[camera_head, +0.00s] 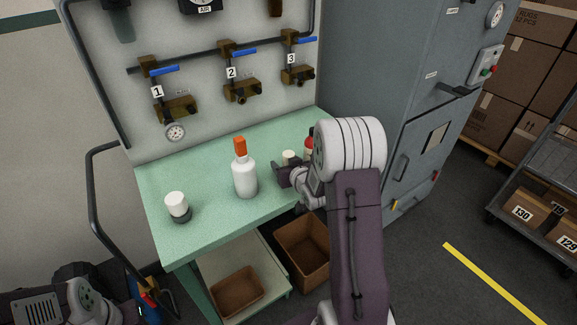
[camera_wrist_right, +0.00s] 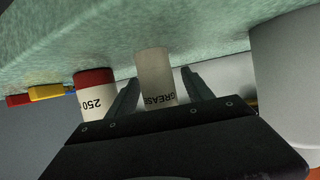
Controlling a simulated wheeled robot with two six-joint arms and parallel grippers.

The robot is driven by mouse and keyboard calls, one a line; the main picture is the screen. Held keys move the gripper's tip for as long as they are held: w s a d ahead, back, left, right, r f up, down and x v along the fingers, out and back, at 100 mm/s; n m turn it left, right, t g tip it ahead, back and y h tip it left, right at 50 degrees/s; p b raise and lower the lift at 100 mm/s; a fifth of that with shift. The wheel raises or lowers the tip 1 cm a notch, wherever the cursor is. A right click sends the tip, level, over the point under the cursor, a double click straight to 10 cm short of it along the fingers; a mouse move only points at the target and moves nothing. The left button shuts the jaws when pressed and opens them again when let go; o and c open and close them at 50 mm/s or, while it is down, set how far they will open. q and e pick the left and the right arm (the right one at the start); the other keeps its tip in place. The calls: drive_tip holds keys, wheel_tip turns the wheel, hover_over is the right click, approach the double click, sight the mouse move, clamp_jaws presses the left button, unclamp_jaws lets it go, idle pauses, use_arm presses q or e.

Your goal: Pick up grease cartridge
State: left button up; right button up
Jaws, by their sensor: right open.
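The grease cartridge (camera_wrist_right: 155,72) is a pale cream cylinder with dark GREASE lettering, standing on the green bench top. In the head view its light top (camera_head: 289,157) shows just behind my right gripper (camera_head: 284,173). In the right wrist view my right gripper (camera_wrist_right: 159,84) is open, with one finger on each side of the cartridge. I cannot tell whether either finger touches it. My left gripper is not in view.
A red-capped container marked 250 (camera_wrist_right: 94,92) stands close beside the cartridge. A white bottle with an orange nozzle (camera_head: 245,172) stands left of the gripper. A white-capped jar (camera_head: 178,206) is at the bench's left. A grey cabinet (camera_head: 377,80) rises behind right.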

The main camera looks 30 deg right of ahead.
drive_tip(key=shift+w+f, duration=0.15)
drive_tip(key=shift+w, duration=0.1)
drive_tip(key=shift+s, duration=0.1)
drive_tip(key=shift+c, duration=0.3)
clamp_jaws()
wheel_tip(320, 180, up, 10)
drive_tip(key=p, duration=0.2)
